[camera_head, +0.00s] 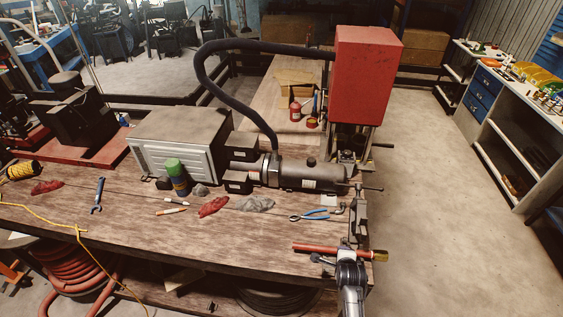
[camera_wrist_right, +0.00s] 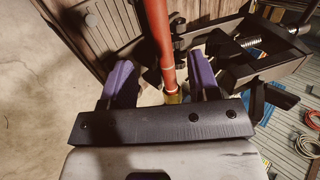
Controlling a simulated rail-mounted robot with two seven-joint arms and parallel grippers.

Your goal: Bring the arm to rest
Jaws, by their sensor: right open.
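My right arm comes in from the bottom of the head view, and its gripper (camera_head: 340,258) is at the front right corner of the workbench. A red hose (camera_head: 318,248) lies or is held there, with a brass-coloured end (camera_head: 379,255) to the right. In the right wrist view, my right gripper (camera_wrist_right: 160,82) has its two purple fingers apart. The red hose (camera_wrist_right: 160,35) runs between them in the picture, clear of both fingers. What supports the hose is unclear. My left gripper is not in view.
A dark vise (camera_head: 358,215) stands at the bench's right edge, close to my gripper. The wooden bench (camera_head: 150,235) carries blue pliers (camera_head: 308,216), red rags (camera_head: 213,206) and a grey cylindrical machine (camera_head: 310,176). Open floor (camera_head: 440,235) lies to the right.

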